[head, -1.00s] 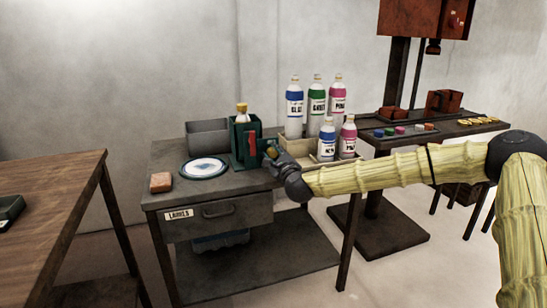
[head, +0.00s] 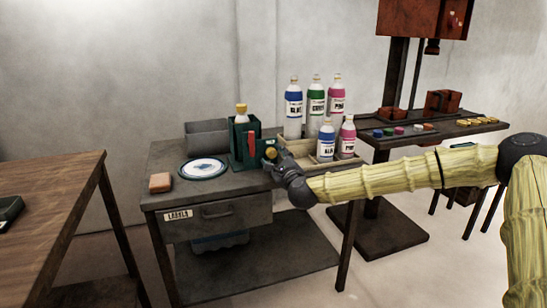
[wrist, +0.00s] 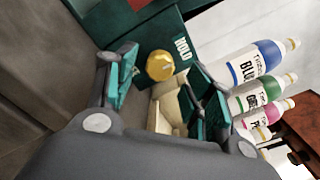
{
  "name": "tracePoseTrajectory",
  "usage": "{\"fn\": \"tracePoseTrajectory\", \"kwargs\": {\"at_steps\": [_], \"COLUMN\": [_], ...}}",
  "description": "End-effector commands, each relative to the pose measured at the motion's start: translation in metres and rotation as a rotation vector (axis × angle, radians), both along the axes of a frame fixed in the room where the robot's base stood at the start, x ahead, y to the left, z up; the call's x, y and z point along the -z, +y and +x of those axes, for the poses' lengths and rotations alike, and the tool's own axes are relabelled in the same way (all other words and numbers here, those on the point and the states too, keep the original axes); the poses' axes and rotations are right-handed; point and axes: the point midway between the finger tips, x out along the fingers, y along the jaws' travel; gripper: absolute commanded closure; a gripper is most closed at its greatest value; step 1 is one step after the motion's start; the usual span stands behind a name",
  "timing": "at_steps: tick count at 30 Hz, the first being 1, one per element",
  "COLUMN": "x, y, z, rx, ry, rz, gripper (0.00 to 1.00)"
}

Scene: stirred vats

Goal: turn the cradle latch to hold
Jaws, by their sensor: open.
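The green cradle (head: 238,150) stands on the grey workbench and holds a bottle with a yellow cap (head: 241,109). A red bar (head: 251,147) stands on its front face. A round yellow knob (head: 270,153) is on the cradle's right side. In the wrist view the yellow knob (wrist: 160,65) sits beside a HOLD label (wrist: 182,48) on the green cradle wall (wrist: 135,28). My gripper (wrist: 162,76) is open, with its two fingers on either side of the knob. I cannot tell whether they touch it. In the head view my gripper (head: 275,158) is at the cradle's right side.
A tray (head: 318,158) with blue and pink bottles is close to my gripper's right, with taller bottles (head: 315,105) behind. A plate (head: 203,168), a grey bin (head: 207,138) and an orange block (head: 160,182) are on the bench's left. A drill-press table (head: 450,132) stands at right.

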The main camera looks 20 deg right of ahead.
Motion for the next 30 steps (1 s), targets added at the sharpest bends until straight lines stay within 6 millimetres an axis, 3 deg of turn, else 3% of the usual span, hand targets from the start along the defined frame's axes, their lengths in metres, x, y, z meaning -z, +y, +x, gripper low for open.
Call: {"fn": "tracePoseTrajectory", "kwargs": {"at_steps": [9,15,30], "x": [0.0,0.0,0.0], "y": [-0.003,-0.004,-0.004], "z": [-0.059,-0.083,-0.092], "rx": [0.001,0.001,0.001], "ry": [0.001,0.001,0.001], "rz": [0.002,0.001,0.0], "gripper": [0.47,0.47,0.47]}}
